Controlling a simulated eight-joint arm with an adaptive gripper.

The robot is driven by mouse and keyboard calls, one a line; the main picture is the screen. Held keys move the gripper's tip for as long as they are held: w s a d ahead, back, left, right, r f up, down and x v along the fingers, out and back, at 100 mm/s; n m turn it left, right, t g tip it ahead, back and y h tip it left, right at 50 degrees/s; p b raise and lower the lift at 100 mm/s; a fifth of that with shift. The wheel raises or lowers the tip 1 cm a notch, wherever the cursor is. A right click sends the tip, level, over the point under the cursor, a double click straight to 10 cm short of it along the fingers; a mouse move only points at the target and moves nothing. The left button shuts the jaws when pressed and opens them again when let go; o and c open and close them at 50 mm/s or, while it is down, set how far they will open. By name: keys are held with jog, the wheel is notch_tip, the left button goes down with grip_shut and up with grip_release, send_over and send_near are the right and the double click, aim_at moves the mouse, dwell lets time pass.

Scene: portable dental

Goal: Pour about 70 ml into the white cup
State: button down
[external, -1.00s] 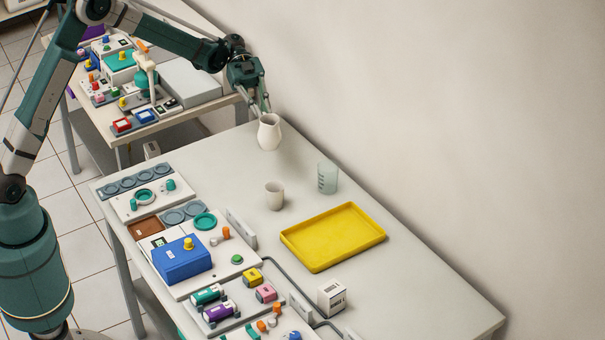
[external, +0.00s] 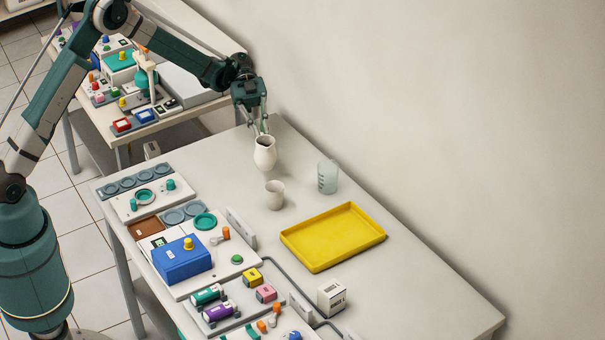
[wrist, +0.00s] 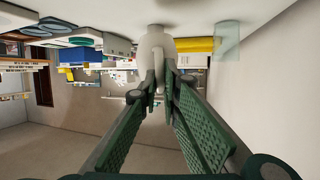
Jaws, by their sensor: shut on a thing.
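A white pitcher (external: 265,155) is held in my gripper (external: 260,130), above the table just behind the white cup (external: 275,196). In the external view it looks about upright, with only a slight tilt. The white cup stands upright on the table, below and a little right of the pitcher, apart from it. In the wrist view my gripper (wrist: 160,88) is shut on the pitcher's handle, and the pitcher (wrist: 155,40) lies beyond the fingertips. The liquid level in the pitcher and in the cup cannot be made out.
A clear graduated beaker (external: 328,178) stands right of the cup. A yellow tray (external: 318,263) lies in front of it. A blue box (external: 182,265) and several small devices fill the table's left side. The wall runs close along the right.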

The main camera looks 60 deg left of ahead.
aim_at(268, 150)
jog(key=shift+f, duration=2.15)
jog(key=shift+r, duration=0.1)
jog(key=shift+s+d+r+p, duration=0.1)
jog(key=shift+d+r+p, duration=0.2)
jog(key=shift+p, duration=0.3)
jog(key=r+y+p, duration=0.1)
jog(key=p, duration=0.1)
jog(key=d+r+y+p, duration=0.1)
jog(key=shift+s+d+t+p, duration=0.25)
jog(key=shift+s+t+p, duration=0.05)
jog(key=shift+t+p, duration=0.1)
jog(key=d+r+y+p, duration=0.1)
jog(key=p, duration=0.1)
jog(key=s+d+r+t+y+p, duration=0.1)
jog(key=d+y+p, duration=0.1)
jog(key=p, duration=0.1)
jog(key=shift+r+m, duration=0.15)
jog(key=shift+m, duration=0.15)
jog(key=d+y+p, duration=0.1)
jog(key=d+r+y+p, duration=0.1)
jog(key=p, duration=0.1)
jog(key=shift+s+r+t, duration=0.1)
jog(key=shift+s+t, duration=0.2)
jog(key=shift+s, duration=0.1)
jog(key=shift+s+d+r+t+y+p, duration=0.25)
jog(key=shift+d+r+y+p, duration=0.4)
jog(key=shift+p, duration=0.6)
